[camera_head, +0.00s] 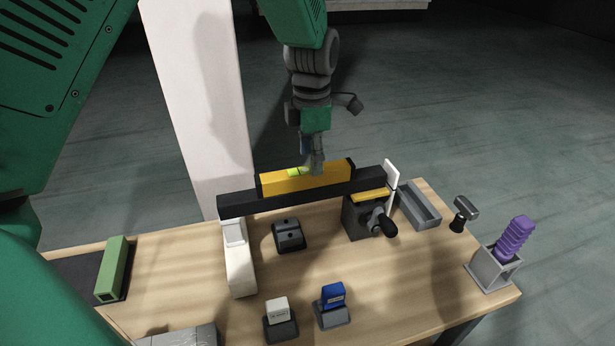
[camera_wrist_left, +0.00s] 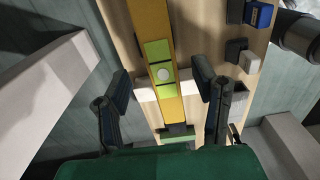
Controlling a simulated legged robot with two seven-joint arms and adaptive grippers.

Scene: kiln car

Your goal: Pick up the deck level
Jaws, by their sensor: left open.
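The deck level, a yellow bar (camera_head: 282,186) with a bright green vial on top, lies along a long black beam (camera_head: 236,204) raised above the bench. In the left wrist view the yellow bar (camera_wrist_left: 150,18) runs lengthwise through the middle, its green vial window with a pale round spot in the centre. My left gripper (camera_head: 313,167) is pointed down at the level near its middle and hides part of it. In the left wrist view its two fingers (camera_wrist_left: 162,82) are spread, one on each side of the bar, with gaps visible. My right gripper is not in view.
A white post (camera_head: 195,90) stands behind the beam. On the wooden bench are a white support (camera_head: 239,268), a dark clamp with a handle (camera_head: 362,220), a grey tray (camera_head: 419,206), a purple grip in a holder (camera_head: 514,238), a blue block (camera_head: 333,295) and a green block (camera_head: 113,266).

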